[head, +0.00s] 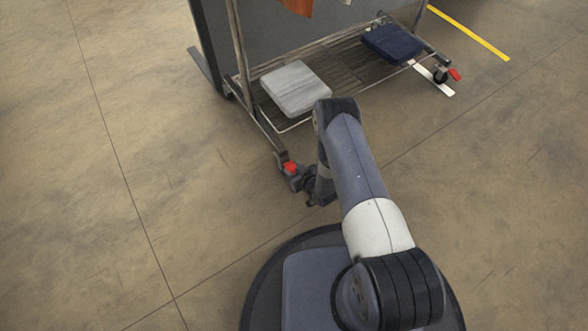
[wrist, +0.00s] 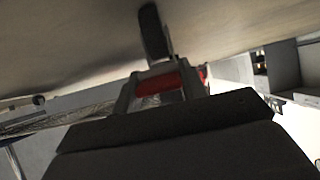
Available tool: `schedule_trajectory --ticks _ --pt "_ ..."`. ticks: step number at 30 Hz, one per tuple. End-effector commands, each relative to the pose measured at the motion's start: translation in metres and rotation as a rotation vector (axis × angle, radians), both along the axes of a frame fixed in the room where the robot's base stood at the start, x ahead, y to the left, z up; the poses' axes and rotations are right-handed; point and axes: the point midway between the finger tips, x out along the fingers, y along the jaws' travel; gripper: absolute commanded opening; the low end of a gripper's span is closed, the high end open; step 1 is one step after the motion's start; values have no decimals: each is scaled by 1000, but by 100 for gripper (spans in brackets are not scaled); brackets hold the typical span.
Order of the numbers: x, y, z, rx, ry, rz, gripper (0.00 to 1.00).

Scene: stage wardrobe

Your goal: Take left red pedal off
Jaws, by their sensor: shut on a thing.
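The left red pedal (head: 289,168) is on the caster at the near left foot of a wheeled clothes rack. In the head view my gripper (head: 296,181) is at this pedal, beside the caster. In the wrist view the red pedal (wrist: 158,84) lies between the fingers of my gripper (wrist: 160,90), which is shut on it. The dark caster wheel (wrist: 153,32) shows just past the pedal. Whether the pedal is pressed or raised, I cannot tell. A second red pedal (head: 455,74) is on the right caster.
The rack's lower wire shelf (head: 338,72) carries a folded grey cloth (head: 296,88) and a folded navy cloth (head: 392,44). A large grey panel (head: 280,35) stands behind. A white floor strip (head: 433,79) runs by the right caster. The floor to the left is clear.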

Motion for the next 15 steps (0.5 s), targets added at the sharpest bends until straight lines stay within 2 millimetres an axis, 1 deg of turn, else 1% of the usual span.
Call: schedule_trajectory --ticks 10,11,15 --pt "0 0 0 -2 2 0 17" --pt "0 0 0 -2 2 0 42" --pt "0 0 0 -2 2 0 53"
